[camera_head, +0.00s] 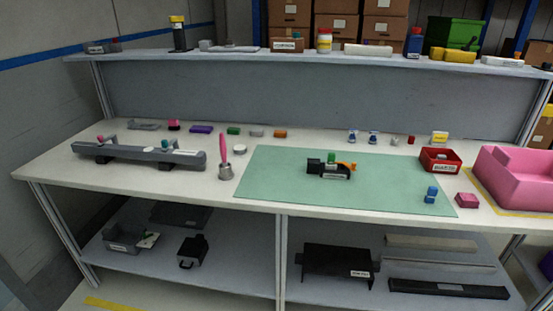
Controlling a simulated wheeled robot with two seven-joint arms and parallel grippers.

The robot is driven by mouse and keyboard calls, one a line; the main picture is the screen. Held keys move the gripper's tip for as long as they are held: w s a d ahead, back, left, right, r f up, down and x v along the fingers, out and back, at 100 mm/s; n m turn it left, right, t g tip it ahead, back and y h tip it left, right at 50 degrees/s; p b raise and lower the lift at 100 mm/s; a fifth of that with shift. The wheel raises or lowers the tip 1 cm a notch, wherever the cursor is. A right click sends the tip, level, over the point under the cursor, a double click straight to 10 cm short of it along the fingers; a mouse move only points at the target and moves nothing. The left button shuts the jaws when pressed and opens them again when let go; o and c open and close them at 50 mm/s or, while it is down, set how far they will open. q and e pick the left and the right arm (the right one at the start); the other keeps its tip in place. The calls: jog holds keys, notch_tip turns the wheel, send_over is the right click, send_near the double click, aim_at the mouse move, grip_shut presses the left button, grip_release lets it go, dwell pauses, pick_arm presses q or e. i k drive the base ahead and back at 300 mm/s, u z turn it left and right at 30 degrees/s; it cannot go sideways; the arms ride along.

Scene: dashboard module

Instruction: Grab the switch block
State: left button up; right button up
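I cannot tell for sure which object is the switch block. A black block with a green part, an orange end and a white label (331,168) lies on the green mat (270,185). A small blue block (431,195) sits near the mat's front right corner. A small pink block (467,200) is just right of the mat. Several small blocks, including a purple one (201,129), a green one (233,131) and an orange one (280,134), stand in a row at the back. Neither of my grippers is in view.
A long grey bar-shaped module (135,152) lies on the left of the table. A grey cup with a pink-handled tool (225,171) stands beside the mat. A red bin (440,160) and a large pink housing (518,172) are at right. Much of the mat is clear.

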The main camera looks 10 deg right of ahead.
aim_at(315, 167)
jog(key=u, duration=0.15)
jog(key=i, duration=0.8)
jog(key=z, duration=0.85)
jog(key=i, duration=0.55)
jog(key=z, duration=0.6)
